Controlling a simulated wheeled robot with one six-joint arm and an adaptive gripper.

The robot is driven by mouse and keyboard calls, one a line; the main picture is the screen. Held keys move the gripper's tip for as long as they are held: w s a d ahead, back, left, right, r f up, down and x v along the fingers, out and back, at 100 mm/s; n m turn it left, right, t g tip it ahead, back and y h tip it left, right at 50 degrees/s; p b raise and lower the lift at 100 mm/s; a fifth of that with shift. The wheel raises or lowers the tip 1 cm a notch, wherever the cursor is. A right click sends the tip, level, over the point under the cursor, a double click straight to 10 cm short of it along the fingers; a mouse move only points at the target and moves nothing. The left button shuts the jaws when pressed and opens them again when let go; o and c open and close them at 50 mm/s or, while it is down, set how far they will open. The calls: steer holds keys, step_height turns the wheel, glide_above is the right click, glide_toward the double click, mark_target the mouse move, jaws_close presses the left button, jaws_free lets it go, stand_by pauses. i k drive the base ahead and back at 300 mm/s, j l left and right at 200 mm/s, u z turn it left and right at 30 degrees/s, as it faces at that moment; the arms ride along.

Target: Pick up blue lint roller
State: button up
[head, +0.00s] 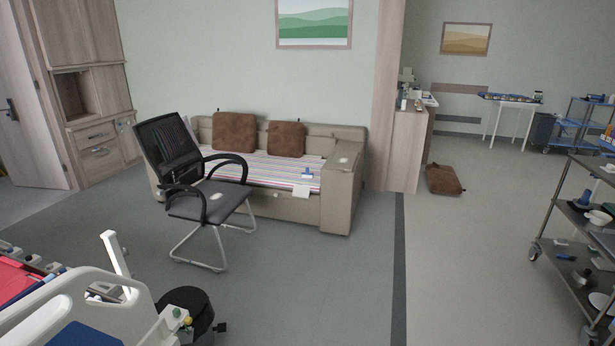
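A small blue object (307,173) lies on the striped seat of the beige sofa (340,190), near its right end. It may be the blue lint roller, but it is too small to be sure. A white item (301,190) hangs at the seat's front edge just below it. Other small blue items show on the metal cart at the right, including one on its lower shelf (563,257); I cannot tell what they are. My gripper is not in view.
A black armchair (212,203) stands before the sofa's left part. A bed with a white rail (85,290) and a dark round object (187,307) fill the lower left. A metal cart (548,215) stands at the right. The middle floor is clear; a brown cushion (444,180) lies farther back.

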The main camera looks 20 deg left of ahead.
mark_target(306, 174)
steer(key=u, duration=0.3)
steer(key=i, duration=1.45)
steer(key=i+z, duration=0.1)
steer(key=i, duration=0.8)
steer(key=i+j, duration=0.2)
steer(key=i, duration=0.65)
steer(key=i+u, duration=0.15)
steer(key=i, duration=0.3)
steer(key=i+l+u, duration=0.15)
steer(key=i, duration=0.3)
steer(key=i+l+u, duration=0.15)
steer(key=i, duration=0.3)
steer(key=i+l+u, duration=0.1)
steer(key=i, duration=0.3)
steer(key=i+j+u, duration=0.1)
steer(key=i+u, duration=0.35)
steer(key=i, duration=0.3)
steer(key=i+l+u, duration=0.15)
steer(key=i+u, duration=0.3)
steer(key=i, duration=0.75)
